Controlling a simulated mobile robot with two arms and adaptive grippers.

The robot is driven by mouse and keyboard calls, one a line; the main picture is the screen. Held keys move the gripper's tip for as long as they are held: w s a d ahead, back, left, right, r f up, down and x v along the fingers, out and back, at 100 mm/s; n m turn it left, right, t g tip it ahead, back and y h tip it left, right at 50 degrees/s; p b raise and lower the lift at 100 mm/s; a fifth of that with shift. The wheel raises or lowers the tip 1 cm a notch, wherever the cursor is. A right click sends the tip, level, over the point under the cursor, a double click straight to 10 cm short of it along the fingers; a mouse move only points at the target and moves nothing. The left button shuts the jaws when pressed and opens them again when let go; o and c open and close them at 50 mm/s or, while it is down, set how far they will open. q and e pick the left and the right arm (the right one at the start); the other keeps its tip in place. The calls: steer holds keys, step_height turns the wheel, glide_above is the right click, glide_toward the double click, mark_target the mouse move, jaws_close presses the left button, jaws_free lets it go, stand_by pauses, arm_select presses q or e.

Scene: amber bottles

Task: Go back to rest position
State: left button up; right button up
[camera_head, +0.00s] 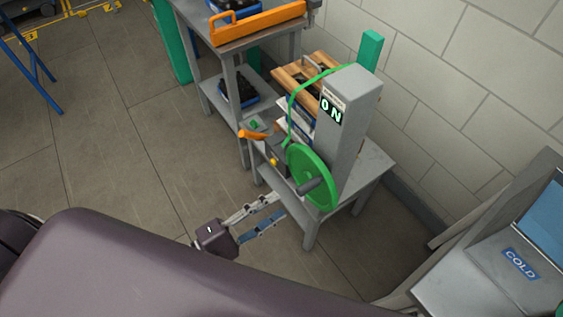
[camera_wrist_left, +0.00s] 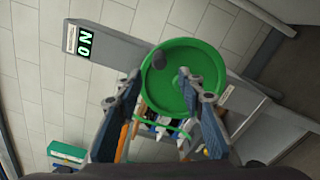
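My left gripper (camera_head: 279,199) comes in low in the head view, at the front of a grey stand. Its two fingers are apart, with nothing seen between them. In the left wrist view the open gripper (camera_wrist_left: 160,78) faces a green wheel (camera_wrist_left: 180,62), which lies beyond the fingertips; I cannot tell the exact gap. In the head view the green wheel (camera_head: 305,172) is on the side of a grey post (camera_head: 350,120) with a lit "ON" sign (camera_head: 330,111). A dark knob (camera_wrist_left: 187,60) sticks out of the wheel. My right gripper is not in view.
Wooden crates (camera_head: 310,68) sit by the post. A grey unit marked "COLD" (camera_head: 519,264) is at the right. A tiled wall closes the back. The floor (camera_head: 120,130) at left is mostly clear.

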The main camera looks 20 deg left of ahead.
arm_select(q)
steer(key=a+f+m+g+y+b, duration=0.15)
steer(key=a+f+m+y, duration=0.3)
steer(key=f, duration=1.05)
steer(key=a+f+m+g+y+b, duration=0.1)
steer(key=a+f+m+g+y, duration=0.35)
steer(key=f, duration=1.05)
steer(key=s+a+f+m+g+y, duration=0.1)
steer(key=s+a+f+m+g, duration=0.3)
steer(key=s+f, duration=0.95)
steer(key=s+d+f+m+g, duration=0.1)
steer(key=s+f+m, duration=0.1)
steer(key=s, duration=0.5)
steer(key=s+d+f+m+g+y+b, duration=0.1)
steer(key=s+f+m+g, duration=0.1)
steer(key=s+f, duration=0.2)
steer(key=s, duration=0.3)
steer(key=shift+m, duration=0.4)
